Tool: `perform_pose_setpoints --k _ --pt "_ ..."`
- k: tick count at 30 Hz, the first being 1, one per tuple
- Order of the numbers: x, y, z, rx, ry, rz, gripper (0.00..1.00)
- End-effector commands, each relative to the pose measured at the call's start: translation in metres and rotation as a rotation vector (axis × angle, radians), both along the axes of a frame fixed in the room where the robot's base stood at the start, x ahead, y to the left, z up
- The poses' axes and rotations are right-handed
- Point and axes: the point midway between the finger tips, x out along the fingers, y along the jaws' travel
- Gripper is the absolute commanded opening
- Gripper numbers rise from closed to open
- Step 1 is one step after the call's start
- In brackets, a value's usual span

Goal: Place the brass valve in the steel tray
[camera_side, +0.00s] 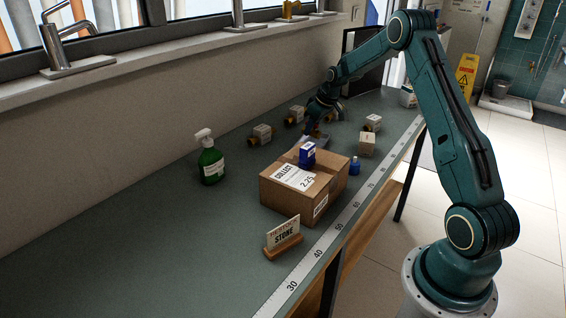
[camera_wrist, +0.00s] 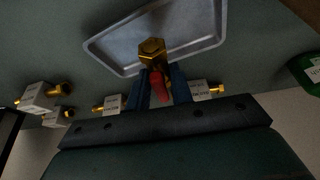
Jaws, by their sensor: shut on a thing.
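The brass valve (camera_wrist: 152,48) has a hexagonal brass end and a red handle in the wrist view. My gripper (camera_wrist: 160,75) is shut on it, with a blue finger on each side. The steel tray (camera_wrist: 195,30) is a shallow grey rectangle, and the valve overlaps its near rim in this view. In the side view the tray (camera_side: 318,142) is mostly hidden behind the cardboard box, and my gripper (camera_side: 314,128) is low at its far side. I cannot tell whether the valve touches the tray. No contents show in the visible part of the tray.
Several brass fittings with white labels, such as this one (camera_side: 262,134), lie around. A green bottle (camera_side: 210,162) stands left. The bench's left front is clear.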

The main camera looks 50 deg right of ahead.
Motion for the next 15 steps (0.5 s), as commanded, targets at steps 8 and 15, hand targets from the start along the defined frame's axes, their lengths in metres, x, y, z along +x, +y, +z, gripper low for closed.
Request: perform_pose_setpoints --k 8,15 --pt "0.000 0.000 -0.012 0.001 0.002 0.000 0.00" --pt "0.000 0.000 -0.038 0.000 0.000 -0.001 0.00"
